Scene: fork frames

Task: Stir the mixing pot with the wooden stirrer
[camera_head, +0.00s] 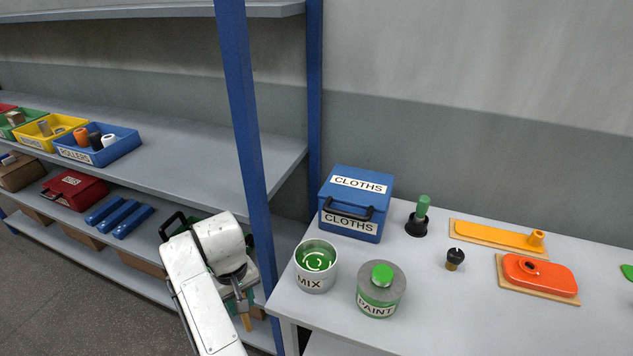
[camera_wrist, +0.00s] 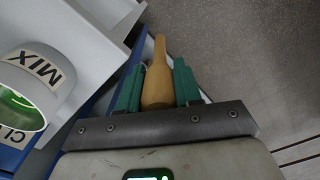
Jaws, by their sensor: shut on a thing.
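The mixing pot (camera_head: 315,281) is a white pot labelled MIX with green paint inside. It stands near the front left corner of the grey table, and it also shows at the left of the wrist view (camera_wrist: 52,88). My gripper (camera_head: 238,302) is left of the table, beside the blue shelf post and apart from the pot. In the wrist view my gripper (camera_wrist: 158,88) has its green fingers shut on the tan wooden stirrer (camera_wrist: 157,75). In the head view the stirrer's lower end (camera_head: 246,321) shows below my gripper; the rest is hidden.
On the table (camera_head: 420,330) stand a paint can (camera_head: 381,289), a blue CLOTHS box (camera_head: 355,203), a green-handled tool (camera_head: 421,216), a small dark-topped knob (camera_head: 454,259), a yellow float (camera_head: 498,236) and an orange tool (camera_head: 539,275). A blue post (camera_head: 243,110) rises close to my arm.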

